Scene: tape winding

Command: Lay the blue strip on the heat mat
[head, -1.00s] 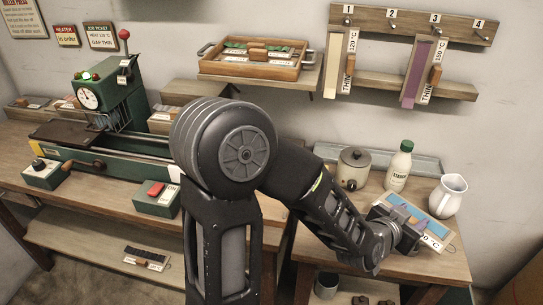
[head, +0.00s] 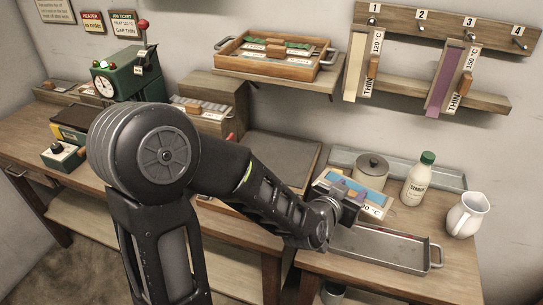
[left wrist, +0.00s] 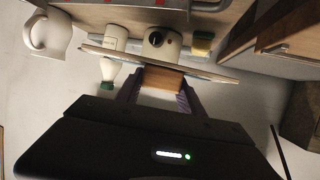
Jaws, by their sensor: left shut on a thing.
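The blue strip (head: 353,184) lies on a pale card with a printed temperature label, partly cut off by my gripper. My left gripper (head: 344,203) is shut on the card's wooden handle, holding it above the bench in front of the lidded pot. In the left wrist view the gripper (left wrist: 164,92) grips the tan handle (left wrist: 161,80); the card (left wrist: 125,58) shows edge-on and the blue face is hidden. A dark flat panel (head: 283,150) on the bench, left of the strip, may be the heat mat; my arm covers part of it. My right gripper is out of view.
A metal tray (head: 405,255) lies in front of the strip. The pot (head: 372,166), a green-capped bottle (head: 418,180) and a white pitcher (head: 467,214) stand behind and to the right. A purple strip (head: 443,80) hangs on the numbered rack (head: 400,28).

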